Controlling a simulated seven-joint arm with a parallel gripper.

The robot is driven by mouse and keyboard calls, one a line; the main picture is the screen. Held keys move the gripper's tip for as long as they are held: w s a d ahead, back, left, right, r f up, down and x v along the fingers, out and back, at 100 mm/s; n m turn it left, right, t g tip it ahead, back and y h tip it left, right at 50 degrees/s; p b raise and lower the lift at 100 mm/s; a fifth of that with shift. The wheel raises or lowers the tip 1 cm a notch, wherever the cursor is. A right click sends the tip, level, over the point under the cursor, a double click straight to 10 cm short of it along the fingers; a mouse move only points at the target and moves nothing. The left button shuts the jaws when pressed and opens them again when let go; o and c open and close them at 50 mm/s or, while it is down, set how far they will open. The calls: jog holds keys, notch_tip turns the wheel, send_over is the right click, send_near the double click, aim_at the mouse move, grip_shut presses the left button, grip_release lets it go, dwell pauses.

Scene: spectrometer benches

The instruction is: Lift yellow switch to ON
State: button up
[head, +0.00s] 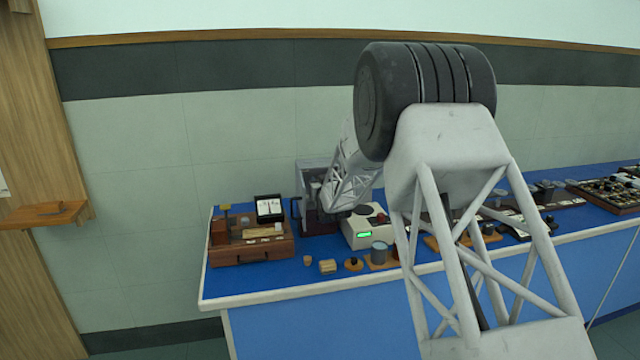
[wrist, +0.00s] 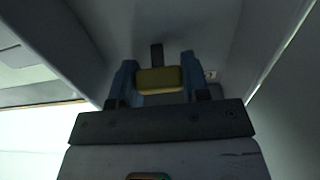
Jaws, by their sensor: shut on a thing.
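In the wrist view, the yellow switch (wrist: 160,80) is a small yellow block-shaped handle between the two blue fingers of my gripper (wrist: 157,82). The fingers are shut on it from the left and right. A dark upright stub (wrist: 157,54) shows just beyond the switch, against a grey surface. In the head view, my arm reaches down to a grey open-fronted housing (head: 312,168) on the blue bench. The fingers and the switch cannot be made out there. I cannot read the switch's ON or OFF position.
Grey panels enclose my gripper closely in the wrist view. On the blue bench (head: 250,285), a wooden box (head: 250,252) stands left of the housing and a white instrument with a green display (head: 362,236) stands right. Small blocks (head: 327,266) and a grey cylinder (head: 379,251) lie in front.

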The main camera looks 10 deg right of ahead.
jog(key=o, duration=0.9)
jog(key=shift+r, duration=0.1)
jog(key=shift+s, duration=0.15)
jog(key=shift+s, duration=3.75)
